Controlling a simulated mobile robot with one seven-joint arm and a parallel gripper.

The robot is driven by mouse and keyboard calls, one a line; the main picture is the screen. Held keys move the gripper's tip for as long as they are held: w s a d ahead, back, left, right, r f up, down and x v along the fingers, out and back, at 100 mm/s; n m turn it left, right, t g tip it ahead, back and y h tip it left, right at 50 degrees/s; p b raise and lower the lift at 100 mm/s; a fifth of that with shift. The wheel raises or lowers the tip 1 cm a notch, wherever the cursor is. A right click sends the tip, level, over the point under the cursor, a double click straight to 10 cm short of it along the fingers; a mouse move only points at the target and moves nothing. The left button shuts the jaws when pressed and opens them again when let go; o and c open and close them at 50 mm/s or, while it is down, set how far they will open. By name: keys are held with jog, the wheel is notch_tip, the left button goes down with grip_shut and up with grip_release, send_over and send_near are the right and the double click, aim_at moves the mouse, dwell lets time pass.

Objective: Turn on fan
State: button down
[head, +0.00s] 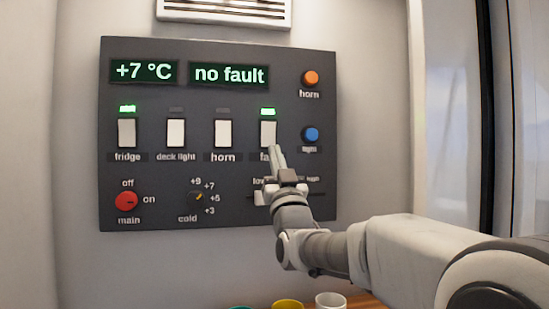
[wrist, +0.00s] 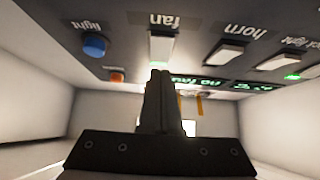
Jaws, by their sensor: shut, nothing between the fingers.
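The fan switch (head: 268,133) is a white rocker on the dark panel, right end of the switch row. The small lamp (head: 268,112) above it is lit green. In the wrist view the fan switch (wrist: 162,48) shows upside down, just beyond my fingertips. My gripper (head: 276,151) is shut and empty, its fingertips at the lower right of the switch, partly covering the "fan" label. The shut fingers also show in the wrist view (wrist: 160,76). I cannot tell whether they touch the switch.
The fridge switch (head: 127,132) has a lit green lamp; the deck light switch (head: 176,132) and horn switch (head: 223,133) have dark lamps. A blue light button (head: 311,134) sits close right of my fingers. A slider (head: 262,197) is partly hidden behind my gripper.

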jog(key=w+f+v, duration=0.1)
jog(key=v, duration=0.7)
jog(key=shift+f+b, duration=0.45)
jog(key=shift+f, duration=0.05)
jog(key=shift+s+a, duration=0.1)
jog(key=shift+s, duration=0.05)
jog(key=s+d+f+g+h, duration=0.2)
jog(key=s+d+f+g, duration=0.15)
jog(key=f+g, duration=0.35)
jog(key=s+d+f+g+h, duration=0.25)
jog(key=s+f+g, duration=0.2)
jog(key=f, duration=0.45)
jog(key=s+d+f+m+g, duration=0.15)
jog(key=s+f+g, duration=0.25)
jog(key=s+f, duration=0.45)
jog(key=s+d+f+m+g, duration=0.1)
jog(key=s+d+f+g, duration=0.3)
jog(key=s, duration=0.8)
notch_tip(320, 180, up, 15)
jog(key=s+p, duration=0.1)
jog(key=p, duration=1.5)
jog(key=shift+s+a+f+g, duration=0.15)
jog(key=shift+s+a+g, duration=0.1)
jog(key=shift+s+g, duration=0.2)
